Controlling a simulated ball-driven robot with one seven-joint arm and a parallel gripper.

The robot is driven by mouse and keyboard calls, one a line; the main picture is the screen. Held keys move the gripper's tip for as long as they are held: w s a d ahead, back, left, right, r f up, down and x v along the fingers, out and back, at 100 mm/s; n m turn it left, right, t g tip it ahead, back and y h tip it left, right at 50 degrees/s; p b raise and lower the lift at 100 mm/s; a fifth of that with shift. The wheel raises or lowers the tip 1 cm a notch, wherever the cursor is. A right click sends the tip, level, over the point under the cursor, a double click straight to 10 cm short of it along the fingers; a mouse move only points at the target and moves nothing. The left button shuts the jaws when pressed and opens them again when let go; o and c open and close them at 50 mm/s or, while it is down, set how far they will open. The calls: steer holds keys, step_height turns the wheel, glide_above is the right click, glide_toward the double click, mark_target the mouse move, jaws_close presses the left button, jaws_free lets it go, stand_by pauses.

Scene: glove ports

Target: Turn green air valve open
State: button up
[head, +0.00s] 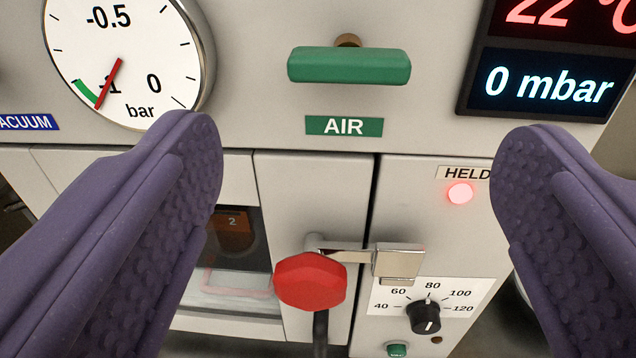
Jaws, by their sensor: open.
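The green air valve handle (349,66) is a bar lying level across the upper middle of the panel, on a brass stem. A green AIR label (344,125) sits just below it. My gripper (360,160) is open, with its purple textured fingers wide apart at the left and right of the view. Nothing is between the fingertips but the panel behind. The handle shows above and between the fingertips, apart from both.
A red knob (310,281) with a metal latch (398,262) stands out below. The vacuum gauge (125,60) is upper left, its needle near -1. A display (549,82) reads 0 mbar. A red HELD lamp (460,193) is lit above a black dial (424,317).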

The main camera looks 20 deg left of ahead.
mark_target(348, 71)
steer(key=x, duration=0.7)
steer(key=shift+w+a, duration=0.15)
steer(key=c, duration=1.1)
